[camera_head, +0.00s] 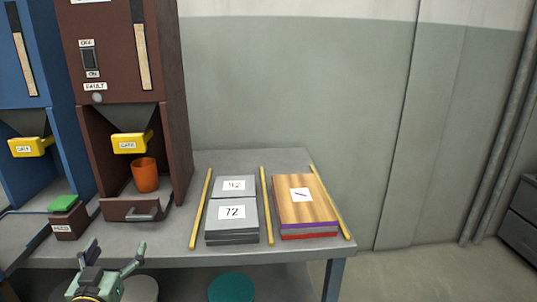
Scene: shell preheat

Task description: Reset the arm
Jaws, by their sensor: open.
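My gripper (110,262) is in the lower left of the head view, in front of the table's front edge. Its two fingers are spread apart and nothing shows between them. An orange cup (145,174) stands upright in the bay of the brown machine (115,50), under a yellow part (131,142). My gripper is apart from the cup and from the machine. Most of my arm is outside the picture.
A grey table (290,157) carries grey blocks labelled 92 and 72 (231,228), a wood-topped stack (304,212) and yellow strips (266,205). A blue machine (25,80) and a green-topped box (64,218) stand left. A teal disc (231,287) lies below. Floor right is clear.

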